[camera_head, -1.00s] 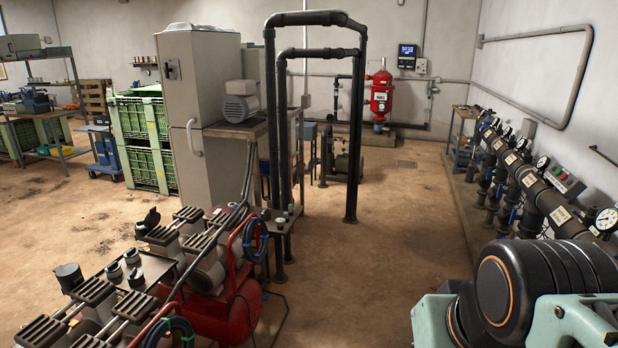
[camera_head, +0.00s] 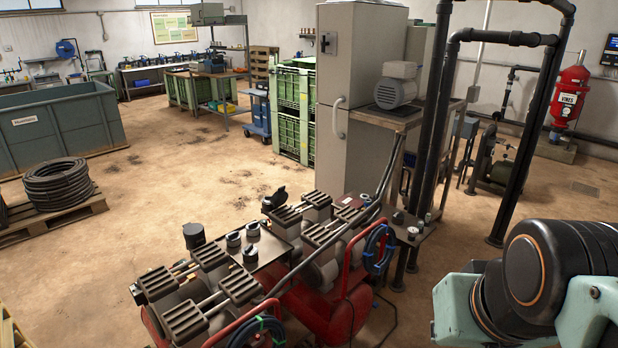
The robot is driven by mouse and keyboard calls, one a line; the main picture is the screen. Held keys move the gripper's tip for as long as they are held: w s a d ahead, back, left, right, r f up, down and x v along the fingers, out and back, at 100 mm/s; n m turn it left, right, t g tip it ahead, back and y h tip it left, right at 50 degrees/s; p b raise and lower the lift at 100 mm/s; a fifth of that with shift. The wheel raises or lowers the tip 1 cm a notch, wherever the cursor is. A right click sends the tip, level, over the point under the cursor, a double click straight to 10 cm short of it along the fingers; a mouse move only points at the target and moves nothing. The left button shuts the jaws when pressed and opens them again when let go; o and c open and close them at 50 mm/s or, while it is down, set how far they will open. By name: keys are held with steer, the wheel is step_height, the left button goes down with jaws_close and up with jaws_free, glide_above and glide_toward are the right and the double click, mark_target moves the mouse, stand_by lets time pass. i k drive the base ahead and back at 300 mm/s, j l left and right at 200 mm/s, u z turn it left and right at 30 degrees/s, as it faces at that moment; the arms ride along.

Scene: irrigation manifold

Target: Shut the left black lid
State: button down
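Several small black-topped parts stand on the dark table among the machines in the lower middle. I cannot tell which of these is the left black lid. My arm shows at the lower right, but my gripper is out of view.
Red-framed machines with ribbed black tops (camera_head: 240,286) and hoses fill the lower middle. A grey cabinet (camera_head: 360,110) and black pipes (camera_head: 440,110) stand behind. A coiled hose (camera_head: 58,184) lies on a pallet at left. Brown floor (camera_head: 150,190) between is open.

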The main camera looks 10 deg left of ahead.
mark_target(280, 196)
steer(key=i+j+z, duration=0.1)
steer(key=i, duration=0.6)
steer(key=z, duration=8.9)
